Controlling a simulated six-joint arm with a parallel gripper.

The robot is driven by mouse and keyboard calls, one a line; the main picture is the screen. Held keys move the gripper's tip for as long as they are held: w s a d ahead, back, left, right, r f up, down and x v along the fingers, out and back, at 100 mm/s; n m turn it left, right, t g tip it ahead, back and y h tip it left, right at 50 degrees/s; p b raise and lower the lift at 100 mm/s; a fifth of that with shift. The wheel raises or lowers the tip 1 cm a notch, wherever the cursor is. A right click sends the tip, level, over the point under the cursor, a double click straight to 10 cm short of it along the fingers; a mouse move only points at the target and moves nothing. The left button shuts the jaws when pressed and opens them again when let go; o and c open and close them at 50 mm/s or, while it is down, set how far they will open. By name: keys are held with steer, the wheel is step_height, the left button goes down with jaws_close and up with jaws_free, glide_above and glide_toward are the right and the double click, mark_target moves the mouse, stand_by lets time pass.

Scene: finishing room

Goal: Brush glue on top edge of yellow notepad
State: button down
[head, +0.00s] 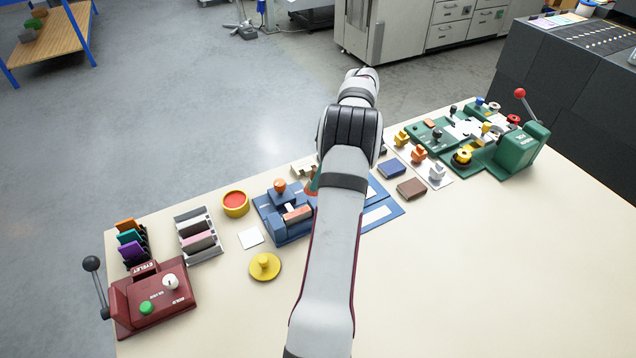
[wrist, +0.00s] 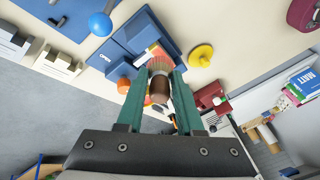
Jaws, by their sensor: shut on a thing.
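In the wrist view my gripper (wrist: 159,74) is shut on a brush (wrist: 158,88) with a brown body and tan bristles that point away from me. The bristles appear in front of a blue padding jig (wrist: 138,38); I cannot tell whether they touch anything. A small block with red and white faces and a yellow tint (wrist: 148,56) sits in the jig, partly hidden by the brush; I cannot tell if it is the yellow notepad. In the head view the blue jig (head: 276,224) stands left of my arm, which hides most of my gripper.
A yellow pot with red inside (head: 235,204) and a yellow knobbed lid (head: 265,268) stand left of the jig. A dark red eyelet press (head: 155,300) is at front left. A green machine (head: 516,150) stands far right. The table's right front is clear.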

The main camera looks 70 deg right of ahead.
steer(key=shift+r, duration=1.6)
steer(key=shift+w+a, duration=0.1)
steer(key=shift+w, duration=0.15)
steer(key=w+a+r, duration=0.5)
steer(key=w+a, duration=0.4)
steer(key=w, duration=0.2)
steer(key=w+a+r, duration=0.5)
steer(key=w+a, duration=0.5)
steer(key=w, duration=0.1)
steer(key=w+a+r, duration=0.1)
steer(key=a+r, duration=0.2)
steer(key=a, duration=1)
steer(key=w+a+r, duration=0.2)
steer(key=a+r, duration=0.2)
steer(key=a, duration=0.9)
steer(key=shift+w+a, duration=0.15)
steer(key=shift+a, duration=0.05)
